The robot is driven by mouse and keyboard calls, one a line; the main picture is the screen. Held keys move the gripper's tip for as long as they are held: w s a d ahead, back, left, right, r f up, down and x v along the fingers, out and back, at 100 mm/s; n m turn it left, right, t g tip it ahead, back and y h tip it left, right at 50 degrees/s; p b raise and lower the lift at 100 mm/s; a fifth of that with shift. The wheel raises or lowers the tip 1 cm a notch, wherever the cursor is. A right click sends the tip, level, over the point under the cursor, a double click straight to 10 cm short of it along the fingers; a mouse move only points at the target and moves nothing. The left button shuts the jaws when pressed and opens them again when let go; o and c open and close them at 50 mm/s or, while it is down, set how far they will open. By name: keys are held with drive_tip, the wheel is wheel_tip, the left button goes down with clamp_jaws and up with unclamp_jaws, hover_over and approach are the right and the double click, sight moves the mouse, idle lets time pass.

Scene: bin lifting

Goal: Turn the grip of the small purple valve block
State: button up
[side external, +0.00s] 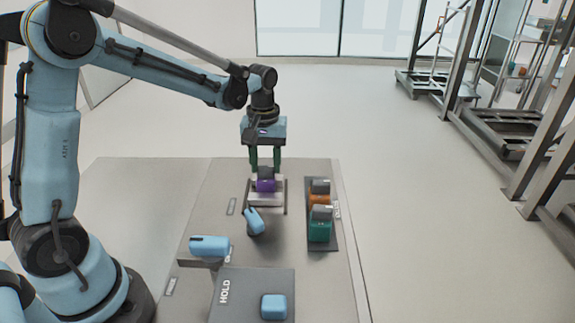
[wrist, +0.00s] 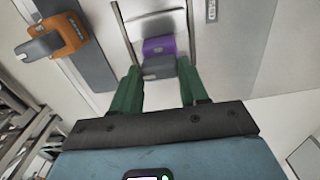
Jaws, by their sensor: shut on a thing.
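The small purple valve block (side external: 265,185) sits in a pale holder (side external: 266,199) in the middle of the table. Its grey grip (side external: 265,172) is on top. My gripper (side external: 265,167) points straight down over the block, its two green fingers on either side of the grip and shut on it. In the wrist view the purple block (wrist: 159,46) and its grey grip (wrist: 158,68) lie between the green fingertips (wrist: 158,72). The exact finger contact is too small to see.
Orange (side external: 319,200) and teal (side external: 320,231) valve blocks with grey tops stand on a dark strip at the right. Light-blue pieces (side external: 209,246) (side external: 254,221) lie nearer the front. A grey pad marked HOLD (side external: 245,293) carries a light-blue block (side external: 274,306).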

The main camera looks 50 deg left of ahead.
sight(266, 167)
idle(0.3)
drive_tip(key=o, duration=1.1)
drive_tip(key=shift+r, duration=0.1)
wheel_tip(266, 167, up, 12)
drive_tip(key=shift+s, duration=0.1)
